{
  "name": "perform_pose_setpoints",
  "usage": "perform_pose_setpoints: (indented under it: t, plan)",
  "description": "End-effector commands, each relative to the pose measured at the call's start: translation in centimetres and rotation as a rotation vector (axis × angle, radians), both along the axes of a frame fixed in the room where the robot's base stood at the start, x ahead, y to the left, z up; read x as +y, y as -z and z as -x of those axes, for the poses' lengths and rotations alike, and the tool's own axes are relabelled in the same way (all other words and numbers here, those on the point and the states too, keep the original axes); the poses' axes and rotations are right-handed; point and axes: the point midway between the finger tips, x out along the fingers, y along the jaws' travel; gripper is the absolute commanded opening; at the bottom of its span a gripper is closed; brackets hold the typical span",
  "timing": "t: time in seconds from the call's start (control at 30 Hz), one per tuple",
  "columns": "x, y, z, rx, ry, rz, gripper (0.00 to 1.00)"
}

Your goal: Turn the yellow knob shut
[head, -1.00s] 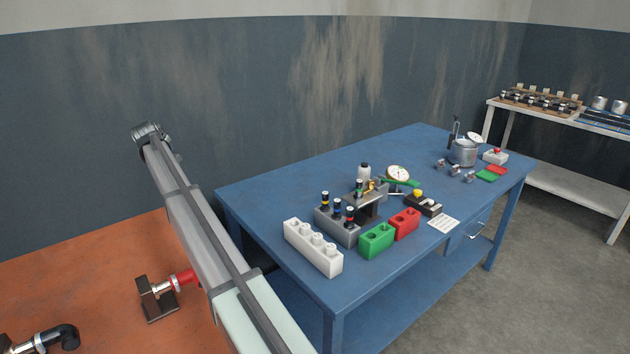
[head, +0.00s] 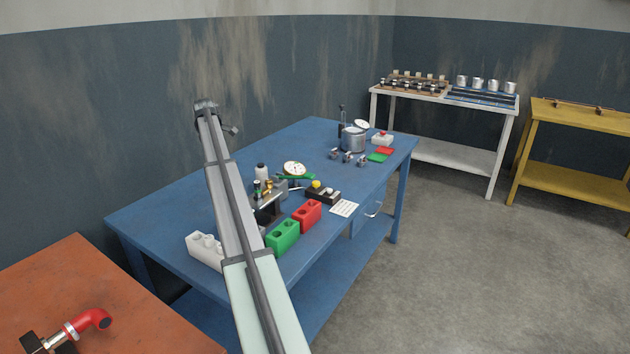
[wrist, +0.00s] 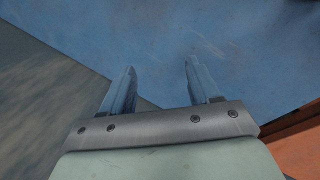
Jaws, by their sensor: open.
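A small yellow knob-like piece (head: 316,184) sits on top of a black block (head: 323,194) on the blue table (head: 150,217), right of the middle of the head view. My gripper (wrist: 160,65) shows in the wrist view with its two fingers apart and nothing between them. Blue surface lies beyond the fingers, and the yellow piece is not in that view. In the head view my arm reaches over the left part of the blue table, left of the yellow piece; its fingers cannot be made out there.
Red (head: 307,215) and green (head: 283,236) blocks stand in front of the black block. A white block (head: 205,250) is partly behind my arm. A gauge (head: 294,168) and metal pot (head: 354,139) stand farther back. An orange bench (head: 130,310) is at left; grey floor is clear at right.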

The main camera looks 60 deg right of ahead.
Motion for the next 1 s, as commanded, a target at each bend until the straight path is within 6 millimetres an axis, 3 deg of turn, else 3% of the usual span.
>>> perform_pose_setpoints:
  t: [0.03, 0.3, 0.5, 0.6, 0.8, 1.0]
  plan:
    - [-2.6, 0.0, 2.1, 0.019, 0.01, -0.016, 0.61]
    - [-13.1, 0.1, 13.5, 0.113, 0.015, -0.125, 0.61]
    - [-19.1, -0.1, 22.0, 0.157, 0.008, -0.21, 0.61]
    - [-21.0, -0.2, 25.3, 0.168, 0.004, -0.245, 0.61]
    - [-22.8, -0.3, 28.9, 0.18, -0.006, -0.283, 0.61]
    - [-23.0, 0.7, 29.4, 0.181, -0.007, -0.289, 0.61]
